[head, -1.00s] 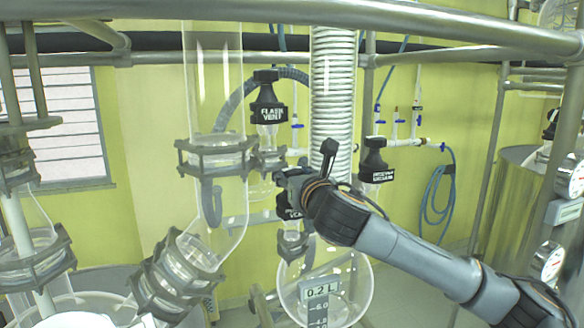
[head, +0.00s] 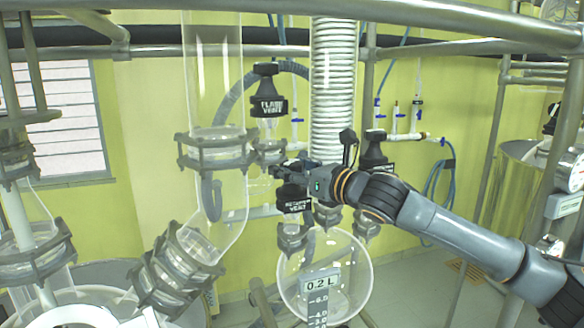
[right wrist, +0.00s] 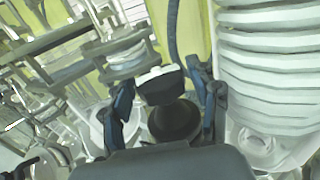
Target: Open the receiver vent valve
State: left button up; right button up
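The receiver vent valve (head: 294,201) has a black cap with a white label and sits on a clamped glass neck above the round 0.2 L receiver flask (head: 345,262). My right gripper (head: 284,172) is at the top of this cap, reaching in from the right. In the right wrist view, the black cap (right wrist: 172,121) lies between the two fingers of my right gripper (right wrist: 160,90). The fingers stand apart with gaps visible beside the cap; I cannot tell whether either touches. My left gripper is in neither current view.
The similar flash vent cap (head: 267,103) stands higher to the left. Another black cap (head: 374,150) is just to the right, partly behind my arm. A white ribbed hose column (head: 334,90) rises close behind the gripper. Glass tubing with metal clamps (head: 215,150) stands at left.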

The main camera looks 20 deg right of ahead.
jog(key=shift+f+m+h+b, duration=0.25)
jog(key=shift+m+h+b, duration=0.25)
jog(key=shift+b, duration=0.7)
jog(key=m+t+h+b, duration=0.1)
jog(key=h, duration=0.1)
jog(key=shift+r+h, duration=0.1)
jog(key=shift+h, duration=0.2)
jog(key=m+h, duration=0.3)
jog(key=h, duration=0.1)
jog(key=shift+a+r+t, duration=0.15)
jog(key=shift+r+t, duration=0.15)
jog(key=m+h, duration=0.2)
jog(key=h, duration=0.2)
jog(key=shift+m+p, duration=0.4)
jog(key=shift+f+m+g+h, duration=0.1)
jog(key=shift+m+g+h, duration=0.25)
jog(key=shift+h, duration=0.25)
jog(key=shift+d, duration=0.2)
jog(key=shift+c, duration=0.2)
